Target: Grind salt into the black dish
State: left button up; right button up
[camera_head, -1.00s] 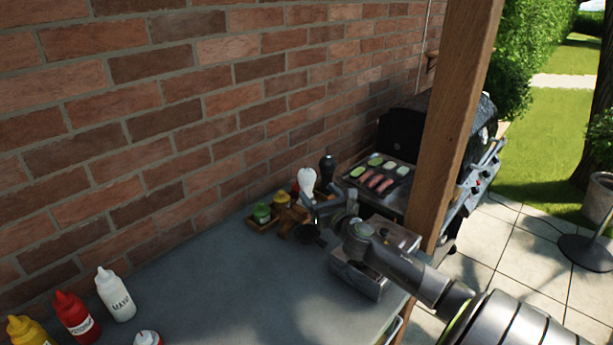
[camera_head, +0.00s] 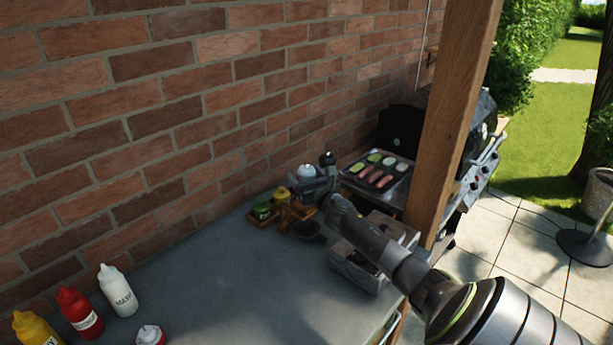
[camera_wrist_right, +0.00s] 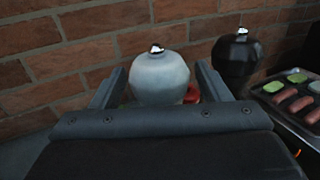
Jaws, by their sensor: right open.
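The white mill (camera_head: 306,171) stands near the brick wall, and its pale round head with a metal knob also shows in the right wrist view (camera_wrist_right: 160,78). My right gripper (camera_head: 309,185) is at the white mill, with its open fingers on either side of the mill's head in the wrist view (camera_wrist_right: 161,88). I cannot tell whether the fingers touch it. The mill's lower body is hidden by the gripper. The black dish (camera_head: 308,231) sits on the counter in front of the mill, below my right forearm. My left gripper is out of view.
A black mill (camera_head: 327,159) stands just right of the white one. A metal box (camera_head: 355,268) is under my arm. The middle counter (camera_head: 225,270) is clear.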

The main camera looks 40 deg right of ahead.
jog(key=shift+c, duration=0.2)
jog(key=c, duration=0.9)
jog(key=shift+a+m+h, duration=0.1)
jog(key=shift+m+h, duration=0.2)
jog(key=shift+h, duration=0.1)
jog(key=m+g+h, duration=0.2)
jog(key=h, duration=0.1)
jog(key=shift+m+h, duration=0.3)
jog(key=shift+m, duration=0.1)
jog(key=m+g+h, duration=0.2)
jog(key=g+h, duration=0.1)
jog(key=shift+m, duration=0.3)
jog(key=m+g+h+b, duration=0.1)
jog(key=m+g+h, duration=0.2)
jog(key=g, duration=0.1)
jog(key=shift+f+b, duration=0.1)
jog(key=shift+b, duration=0.2)
jog(key=shift+m+g+h+b, duration=0.55)
jog(key=shift+m+g, duration=0.35)
jog(key=shift+g, duration=0.7)
